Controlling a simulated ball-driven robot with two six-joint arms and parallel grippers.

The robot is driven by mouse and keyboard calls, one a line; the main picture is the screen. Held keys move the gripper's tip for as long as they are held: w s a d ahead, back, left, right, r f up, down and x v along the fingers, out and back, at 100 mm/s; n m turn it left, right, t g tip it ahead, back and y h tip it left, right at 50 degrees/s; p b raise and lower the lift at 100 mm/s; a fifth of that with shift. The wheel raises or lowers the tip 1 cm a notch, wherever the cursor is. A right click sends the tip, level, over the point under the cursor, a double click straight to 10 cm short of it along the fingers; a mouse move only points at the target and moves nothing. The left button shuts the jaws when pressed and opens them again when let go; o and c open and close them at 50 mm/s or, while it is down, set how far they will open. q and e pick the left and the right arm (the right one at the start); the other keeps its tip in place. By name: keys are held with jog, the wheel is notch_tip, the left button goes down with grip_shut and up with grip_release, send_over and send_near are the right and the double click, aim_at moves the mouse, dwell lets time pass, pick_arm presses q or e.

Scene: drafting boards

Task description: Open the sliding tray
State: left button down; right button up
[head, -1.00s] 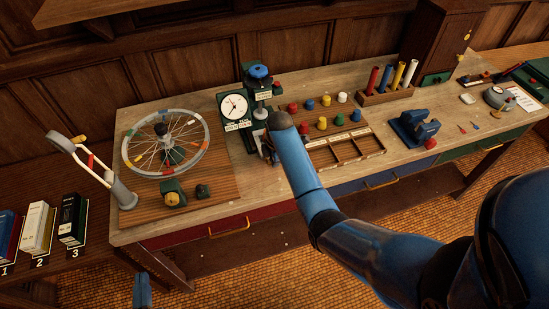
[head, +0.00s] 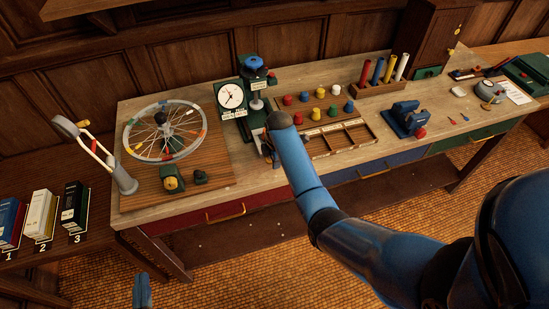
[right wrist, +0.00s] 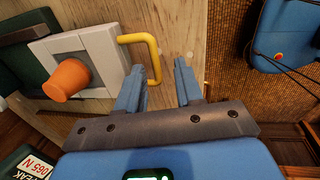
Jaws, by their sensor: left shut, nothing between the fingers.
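In the right wrist view a pale grey block (right wrist: 104,56) with an orange knob (right wrist: 66,80) carries a yellow loop handle (right wrist: 157,60); it looks like the sliding tray. It juts from a dark green body (right wrist: 22,66). My right gripper (right wrist: 160,68) is open, fingers well apart. The handle's outer bar appears between the fingertips; I cannot tell whether they touch. In the head view my right forearm hides the right gripper and the tray, beside the green dial tester (head: 230,97). My left gripper (head: 142,291) is shut and empty, low in front of the bench.
On the bench (head: 205,202) a spoked wheel (head: 190,126) stands at left. A wooden compartment tray (head: 350,146), coloured knobs (head: 319,93) and a blue device (head: 407,115) lie to the right. A red drawer (head: 196,222) is below. The floor in front is open.

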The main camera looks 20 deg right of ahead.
jog(key=shift+r, duration=0.5)
notch_tip(320, 180, up, 10)
jog(key=s+b, duration=0.1)
jog(key=s, duration=0.1)
jog(key=shift+f, duration=0.2)
dwell(0.3)
